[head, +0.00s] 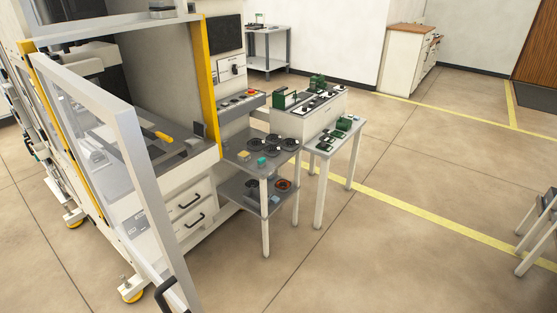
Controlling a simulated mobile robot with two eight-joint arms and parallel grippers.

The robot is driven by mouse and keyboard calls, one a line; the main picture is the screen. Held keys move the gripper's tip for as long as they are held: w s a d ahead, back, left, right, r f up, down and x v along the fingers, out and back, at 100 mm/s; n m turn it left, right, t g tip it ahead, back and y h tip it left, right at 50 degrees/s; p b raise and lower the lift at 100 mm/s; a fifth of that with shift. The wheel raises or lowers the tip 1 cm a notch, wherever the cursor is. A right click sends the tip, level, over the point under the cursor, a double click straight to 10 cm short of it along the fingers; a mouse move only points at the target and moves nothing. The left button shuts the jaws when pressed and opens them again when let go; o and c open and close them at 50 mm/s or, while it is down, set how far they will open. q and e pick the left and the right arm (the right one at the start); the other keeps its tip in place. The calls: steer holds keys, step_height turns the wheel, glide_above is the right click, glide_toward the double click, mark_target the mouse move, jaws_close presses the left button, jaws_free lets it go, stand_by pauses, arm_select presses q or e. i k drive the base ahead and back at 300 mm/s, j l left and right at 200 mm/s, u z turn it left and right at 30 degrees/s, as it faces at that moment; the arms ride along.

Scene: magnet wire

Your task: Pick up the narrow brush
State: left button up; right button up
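I cannot make out a narrow brush for certain. A small item with an orange-yellow handle (157,134) lies on the grey work surface inside the large machine at the left. Its far end looks dark, and it is too small to tell whether it is a brush. Neither of my grippers shows in the head view.
The machine's framed door (133,140) stands open in the left foreground. A two-tier side table (262,163) holds dark round items and small blocks. A white table (343,150) with green devices stands beside it.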

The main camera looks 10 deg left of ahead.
mark_target(261, 164)
steer(key=i+l+z, duration=0.1)
steer(key=i, duration=0.3)
steer(key=i+l+z, duration=0.1)
steer(key=i+l, duration=0.15)
steer(key=i, duration=0.2)
steer(key=i+l+z, duration=0.1)
steer(key=i, duration=0.35)
steer(key=i+j+z, duration=0.15)
steer(key=i+j, duration=0.2)
steer(key=i+j+z, duration=0.1)
steer(key=i+j, duration=0.25)
steer(key=j, duration=0.25)
steer(key=i+j, duration=0.1)
steer(key=j, duration=0.4)
steer(key=j+z, duration=0.1)
steer(key=j, duration=0.45)
steer(key=i+j, duration=0.15)
steer(key=j, duration=0.4)
